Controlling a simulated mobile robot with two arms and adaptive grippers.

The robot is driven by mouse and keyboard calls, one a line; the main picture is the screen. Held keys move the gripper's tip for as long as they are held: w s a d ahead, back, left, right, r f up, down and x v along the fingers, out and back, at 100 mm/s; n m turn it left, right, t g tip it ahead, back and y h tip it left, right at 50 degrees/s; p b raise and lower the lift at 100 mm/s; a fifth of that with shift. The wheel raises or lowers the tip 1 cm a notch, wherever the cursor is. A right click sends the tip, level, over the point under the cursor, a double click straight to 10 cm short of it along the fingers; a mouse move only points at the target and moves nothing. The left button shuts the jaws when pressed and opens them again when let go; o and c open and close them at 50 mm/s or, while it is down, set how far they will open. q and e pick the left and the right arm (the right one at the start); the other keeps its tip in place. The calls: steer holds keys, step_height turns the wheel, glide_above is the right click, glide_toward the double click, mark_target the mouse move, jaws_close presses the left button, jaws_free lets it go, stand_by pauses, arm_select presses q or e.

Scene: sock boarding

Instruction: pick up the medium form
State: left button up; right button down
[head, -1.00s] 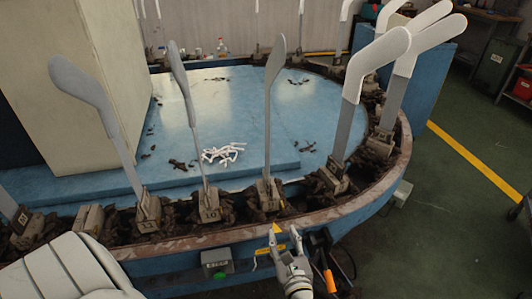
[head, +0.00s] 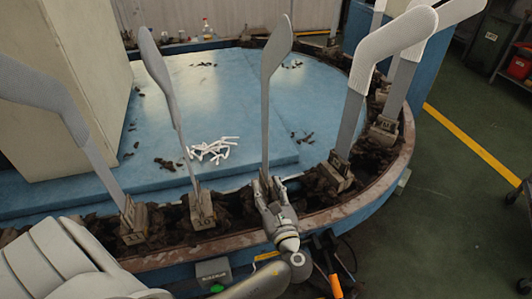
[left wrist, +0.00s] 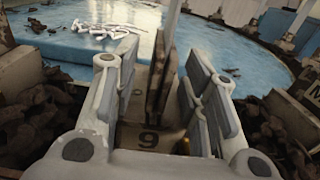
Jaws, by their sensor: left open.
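A bare grey foot-shaped form (head: 275,60) stands upright at the front of the ring, in a holder block. My left gripper (head: 266,188) is at the lower end of its shank. In the left wrist view my open fingers (left wrist: 165,85) stand either side of dark upright plates (left wrist: 157,75) on a block marked 9 (left wrist: 148,138). The form's pale shank (left wrist: 173,14) rises behind them. I cannot tell whether the fingers touch it. Nothing I can read marks a form as medium. My right gripper is out of view.
Other grey forms stand to the left (head: 165,90), and forms with white socks (head: 390,50) stand to the right. The blue platform (head: 230,90) holds a pile of white pieces (head: 213,150) and dark scraps. A cream cabinet (head: 75,90) blocks the left.

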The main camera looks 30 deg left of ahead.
mark_target(263, 175)
arm_select(q)
steer(key=x, duration=0.6)
steer(key=shift+b, duration=0.35)
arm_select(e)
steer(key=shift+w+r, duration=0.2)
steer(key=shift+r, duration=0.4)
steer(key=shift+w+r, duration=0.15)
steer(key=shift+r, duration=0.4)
arm_select(q)
steer(key=shift+c, duration=0.5)
steer(key=shift+r, duration=0.1)
jaws_close()
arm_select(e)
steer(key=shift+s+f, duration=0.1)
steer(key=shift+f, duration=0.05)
